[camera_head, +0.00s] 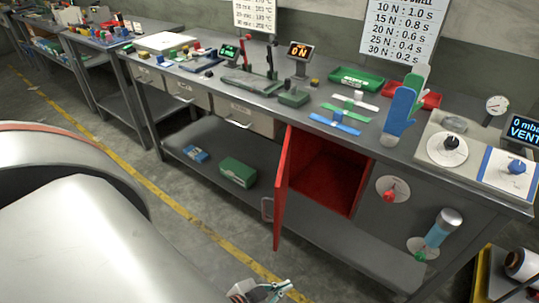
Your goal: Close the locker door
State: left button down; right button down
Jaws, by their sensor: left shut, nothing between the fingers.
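The red locker door (283,190) stands open, swung outward from the front of the workbench, seen nearly edge-on. A handle (267,209) sticks out on its left side, low down. The red locker interior (328,172) shows to the right of the door and looks empty where I can see it. My left gripper (284,290) is at the bottom edge of the picture, in front of and below the door, apart from it. It is shut and empty. My right gripper is not in view.
The grey workbench (335,92) carries trays, a gauge and displays. A red knob (389,194) and a blue cylinder (437,236) are on the bench front right of the locker. A green box (238,172) sits on the lower shelf. Floor in front is clear.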

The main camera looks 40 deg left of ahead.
aim_at(276, 187)
jog(key=k+j+u, duration=0.2)
jog(key=j, duration=0.15)
jog(key=j+u, duration=0.2)
jog(key=k+j+u, duration=0.15)
jog(key=j, duration=0.3)
jog(key=j+z, duration=0.35)
jog(key=k+j+z, duration=0.15)
jog(key=z, duration=0.15)
jog(key=k+j+z, duration=0.15)
jog(key=j+z, duration=0.2)
